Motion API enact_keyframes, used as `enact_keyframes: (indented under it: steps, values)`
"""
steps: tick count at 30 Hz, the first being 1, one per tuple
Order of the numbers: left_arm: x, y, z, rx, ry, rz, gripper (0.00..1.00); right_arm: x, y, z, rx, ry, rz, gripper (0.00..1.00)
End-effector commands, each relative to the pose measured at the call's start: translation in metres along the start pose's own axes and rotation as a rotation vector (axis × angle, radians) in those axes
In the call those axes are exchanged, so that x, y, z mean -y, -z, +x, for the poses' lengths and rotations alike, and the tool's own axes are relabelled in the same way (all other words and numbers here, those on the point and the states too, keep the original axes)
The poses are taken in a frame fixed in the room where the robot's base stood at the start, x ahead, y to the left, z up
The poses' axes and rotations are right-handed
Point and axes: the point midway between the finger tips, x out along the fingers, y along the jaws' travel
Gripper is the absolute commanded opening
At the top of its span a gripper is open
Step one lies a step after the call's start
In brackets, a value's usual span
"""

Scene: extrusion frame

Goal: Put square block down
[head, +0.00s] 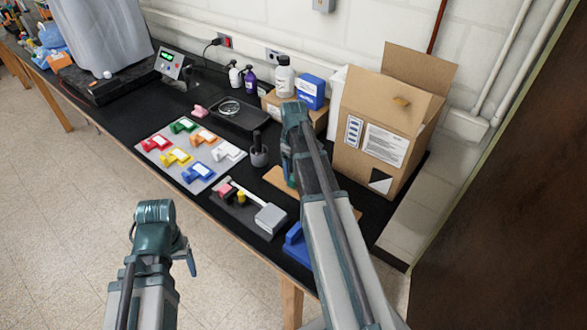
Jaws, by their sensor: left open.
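I cannot make out for certain which thing is the square block. A grey block-like piece (271,217) sits on the small dark board near the table's front edge. A blue piece (296,246) lies to its right, partly hidden by my right arm. My left gripper (188,260) is open over the floor in front of the table, apart from everything on it, with nothing seen in it. My right arm reaches over the table. Its gripper (289,176) is mostly hidden by its own links above a tan board (276,180), and whether it holds anything cannot be seen.
A pale mat (157,146) holds several coloured parts. A dark cup (259,156), a black tray (236,116) and bottles (284,76) stand behind. An open cardboard box (380,130) fills the right end of the black table. The floor at left is clear.

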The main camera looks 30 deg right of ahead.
Motion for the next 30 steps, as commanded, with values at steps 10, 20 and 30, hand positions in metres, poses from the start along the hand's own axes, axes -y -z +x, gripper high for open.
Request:
enact_keyframes:
  steps: [10,20,30]
  values:
    - [0.006,-0.004,-0.062,0.0,-0.001,-0.005,0.72,0.0,0.0,-0.062,0.0,0.0,0.0,0.73]
    - [0.007,-0.005,-0.079,0.0,-0.002,-0.011,0.72,0.0,0.0,-0.079,0.0,0.0,0.0,0.73]
    - [0.007,-0.005,-0.078,0.0,-0.002,-0.01,0.72,0.031,0.005,-0.078,0.007,-0.002,-0.003,0.73]
